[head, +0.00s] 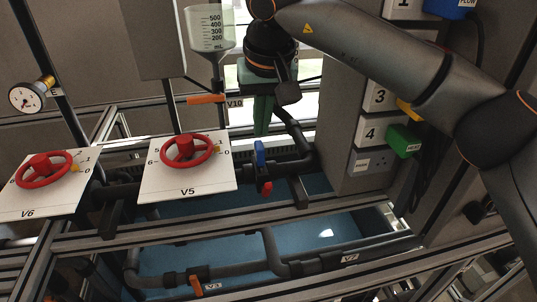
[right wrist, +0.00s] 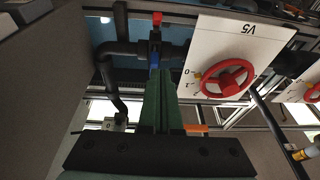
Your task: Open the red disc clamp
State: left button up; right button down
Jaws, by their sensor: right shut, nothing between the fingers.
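A small red piece (head: 267,188) sits just below an upright blue piece (head: 260,153) on the dark pipework right of the V5 panel. In the right wrist view the red piece (right wrist: 157,19) and blue piece (right wrist: 154,52) appear beyond the fingertips. I cannot tell from its shape whether this is the disc clamp. My right gripper (head: 262,130), with green fingers, points down just above the blue piece. Its fingers (right wrist: 161,74) are together and empty; whether they touch the blue piece is unclear. My left gripper is out of view.
Red handwheels stand on the V5 panel (head: 217,180) and V6 panel (head: 30,207) to the left. An orange lever (head: 206,99) is near V10. A grey cabinet (head: 345,170) with a green plug (head: 403,141) stands close on the right. Frame rails cross the front.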

aim_at(267, 190)
jog(key=x, duration=0.3)
jog(key=s+d+x, duration=0.1)
jog(key=x, duration=0.5)
jog(key=shift+s+d+f+p, duration=0.15)
jog(key=shift+s+f+p, duration=0.15)
jog(key=shift+f, duration=0.3)
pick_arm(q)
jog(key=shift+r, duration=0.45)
pick_arm(e)
jog(key=shift+s+d+f, duration=0.15)
jog(key=shift+s+f, duration=0.3)
jog(key=shift+s, duration=0.3)
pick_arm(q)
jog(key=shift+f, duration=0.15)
